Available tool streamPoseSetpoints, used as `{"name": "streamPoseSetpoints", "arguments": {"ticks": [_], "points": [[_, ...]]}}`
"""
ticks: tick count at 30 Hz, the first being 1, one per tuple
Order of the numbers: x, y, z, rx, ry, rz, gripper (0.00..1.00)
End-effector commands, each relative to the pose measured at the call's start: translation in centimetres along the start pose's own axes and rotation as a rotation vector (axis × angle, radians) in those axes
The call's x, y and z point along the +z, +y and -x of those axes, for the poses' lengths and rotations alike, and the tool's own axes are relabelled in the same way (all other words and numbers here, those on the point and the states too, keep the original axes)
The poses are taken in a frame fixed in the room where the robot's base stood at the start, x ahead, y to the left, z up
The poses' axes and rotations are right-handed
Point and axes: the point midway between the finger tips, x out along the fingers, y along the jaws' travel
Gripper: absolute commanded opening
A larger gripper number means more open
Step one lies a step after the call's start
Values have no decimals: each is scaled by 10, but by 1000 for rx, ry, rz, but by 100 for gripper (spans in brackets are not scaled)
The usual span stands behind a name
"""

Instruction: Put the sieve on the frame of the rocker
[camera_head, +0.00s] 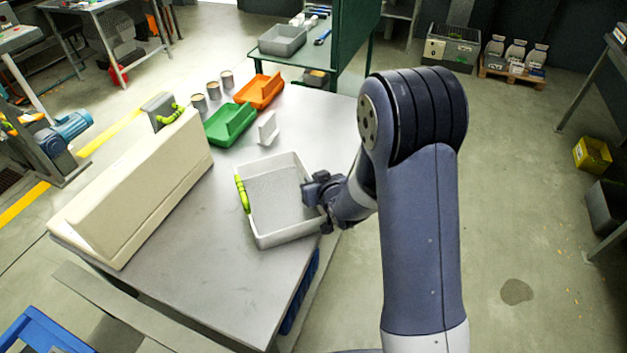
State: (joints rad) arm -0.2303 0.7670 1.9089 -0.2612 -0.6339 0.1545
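The sieve appears to be the square, pale, shallow tray (259,226) with a grey mesh-like floor and a lime-green handle on its left side. It sits on the grey metal table (215,265), near the right edge. My gripper (316,198) is at the sieve's right wall, overlapping the rim in the picture. Whether its fingers touch or grip the wall is too small to tell. A long beige angled body (140,190) with a lime-green handle at its far end lies along the table's left side. It may be the rocker; no separate frame can be made out.
Behind the sieve stand a small white block (268,129), a green bin (230,125), an orange bin (259,91) and several small cups (199,103). The table's front middle is clear. A green panel (352,45) rises beyond.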

Motion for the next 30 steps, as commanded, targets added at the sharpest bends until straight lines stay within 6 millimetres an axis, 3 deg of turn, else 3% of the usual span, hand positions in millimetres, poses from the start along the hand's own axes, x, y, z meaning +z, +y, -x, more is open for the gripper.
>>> {"name": "streamPoseSetpoints", "arguments": {"ticks": [6,17,30], "points": [[0,0,0,0,-1,0,26],[-5,0,3,0,-1,0,26],[-4,0,74,1,2,1,26]]}}
